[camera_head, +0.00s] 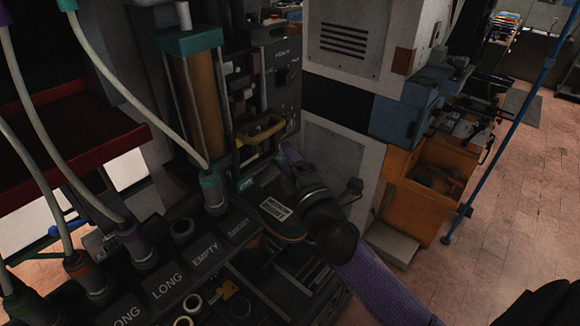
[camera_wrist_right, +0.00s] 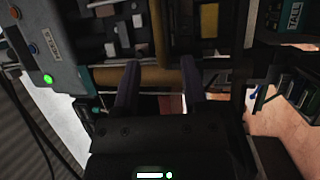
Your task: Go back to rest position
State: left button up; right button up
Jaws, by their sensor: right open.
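My right arm, with its purple sleeve, comes in from the lower right in the head view. Its right gripper (camera_head: 286,162) is in front of the machine's control side, close to a yellow handle (camera_head: 262,133). In the right wrist view the two purple fingers of this gripper (camera_wrist_right: 160,80) stand apart with nothing between them. A yellow-brown bar (camera_wrist_right: 158,76) lies across beyond the fingertips; I cannot tell whether they touch it. My left gripper is not in view.
A grey cabinet (camera_head: 345,165) and an orange cabinet (camera_head: 428,195) stand behind the arm. Floor (camera_head: 500,210) is open at right.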

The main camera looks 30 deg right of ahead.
jog(key=shift+s+f, duration=0.15)
jog(key=shift+s, duration=0.75)
